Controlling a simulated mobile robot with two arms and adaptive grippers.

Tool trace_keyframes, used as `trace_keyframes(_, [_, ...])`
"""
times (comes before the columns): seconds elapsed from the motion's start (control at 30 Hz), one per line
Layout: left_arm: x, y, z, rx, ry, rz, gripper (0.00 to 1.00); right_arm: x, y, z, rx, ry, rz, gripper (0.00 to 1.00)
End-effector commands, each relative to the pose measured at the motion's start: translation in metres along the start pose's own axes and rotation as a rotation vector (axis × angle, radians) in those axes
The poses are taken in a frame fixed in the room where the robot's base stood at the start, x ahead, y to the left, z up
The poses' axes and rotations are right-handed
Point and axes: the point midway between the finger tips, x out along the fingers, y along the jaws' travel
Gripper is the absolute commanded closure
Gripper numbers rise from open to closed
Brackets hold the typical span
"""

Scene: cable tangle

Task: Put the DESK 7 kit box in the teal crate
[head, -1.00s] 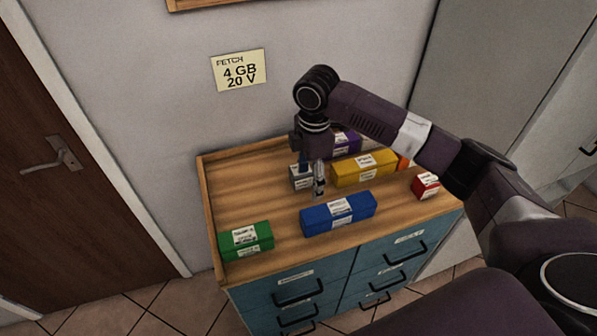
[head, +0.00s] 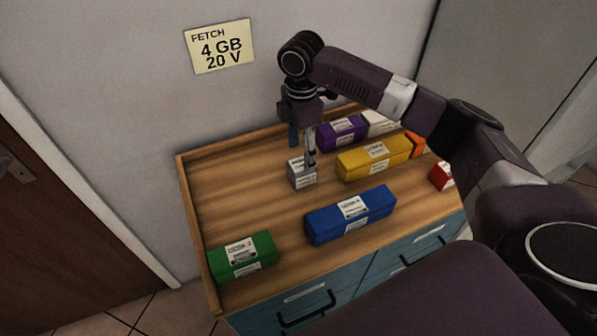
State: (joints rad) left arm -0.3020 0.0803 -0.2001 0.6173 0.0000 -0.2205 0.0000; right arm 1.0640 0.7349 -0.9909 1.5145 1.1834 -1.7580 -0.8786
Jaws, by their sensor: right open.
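My right gripper (head: 303,150) is open, pointing down at a small grey box (head: 303,177) with white labels. Its fingers are just above or beside that box; I cannot tell whether they touch it. Other labelled boxes lie on the wooden cabinet top (head: 230,195): a green box (head: 241,257), a blue box (head: 350,214), a yellow box (head: 374,157), a purple box (head: 342,132) and a red box (head: 441,176). Their labels are too small to read, so I cannot tell which is the DESK 7 kit box. No teal crate shows. My left gripper is not in view.
A low wooden rim borders the top. Teal drawers (head: 302,304) with dark handles are below. A white box (head: 380,122) and an orange box (head: 416,144) stand at the back right. A wall note (head: 219,46) reads "FETCH 4 GB 20 V".

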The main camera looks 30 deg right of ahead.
Motion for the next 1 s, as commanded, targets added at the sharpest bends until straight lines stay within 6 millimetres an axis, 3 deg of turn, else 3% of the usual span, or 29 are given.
trace_keyframes(0.5, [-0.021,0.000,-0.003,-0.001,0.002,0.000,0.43,0.065,0.001,0.003,0.000,-0.002,-0.002,0.40])
trace_keyframes(0.8, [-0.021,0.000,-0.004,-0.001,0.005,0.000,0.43,0.073,0.001,0.002,-0.001,0.000,0.000,0.40])
trace_keyframes(1.0, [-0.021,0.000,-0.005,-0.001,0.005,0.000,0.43,0.073,0.001,0.002,-0.001,0.000,0.000,0.60])
